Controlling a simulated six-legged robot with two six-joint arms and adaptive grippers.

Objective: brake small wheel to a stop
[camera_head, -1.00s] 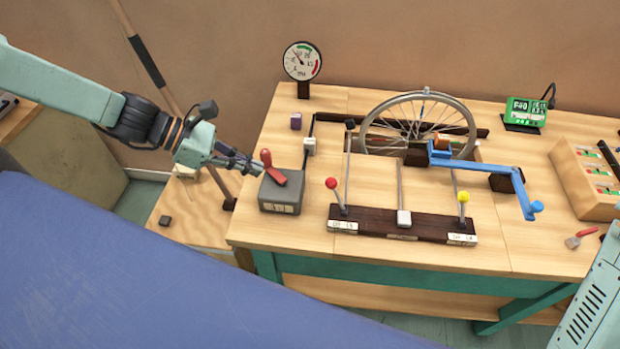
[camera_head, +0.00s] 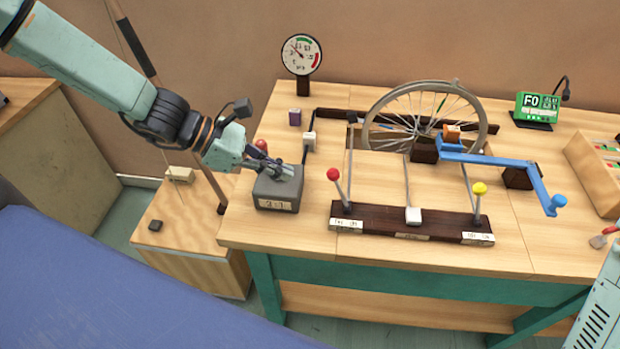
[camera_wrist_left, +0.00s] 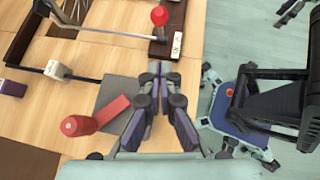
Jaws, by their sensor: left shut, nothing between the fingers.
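The spoked wheel (camera_head: 405,118) stands upright at the back of the workbench in the head view. A blue crank (camera_head: 500,160) reaches right from its hub area. Two levers rise from a dark base board (camera_head: 376,224), one with a red knob (camera_head: 333,174) and one with a yellow knob (camera_head: 479,188). My left gripper (camera_head: 290,173) is shut and empty, over the grey box (camera_head: 277,190) with the red handle. In the left wrist view my fingertips (camera_wrist_left: 160,68) are together beside the red handle (camera_wrist_left: 98,116), apart from it. The red knob (camera_wrist_left: 159,16) shows beyond them. My right gripper is out of view.
A dial gauge (camera_head: 301,55) and a green display (camera_head: 537,106) stand at the back of the bench. A wooden box of parts (camera_head: 592,172) is at the right. A low wooden cabinet (camera_head: 190,232) stands left of the bench.

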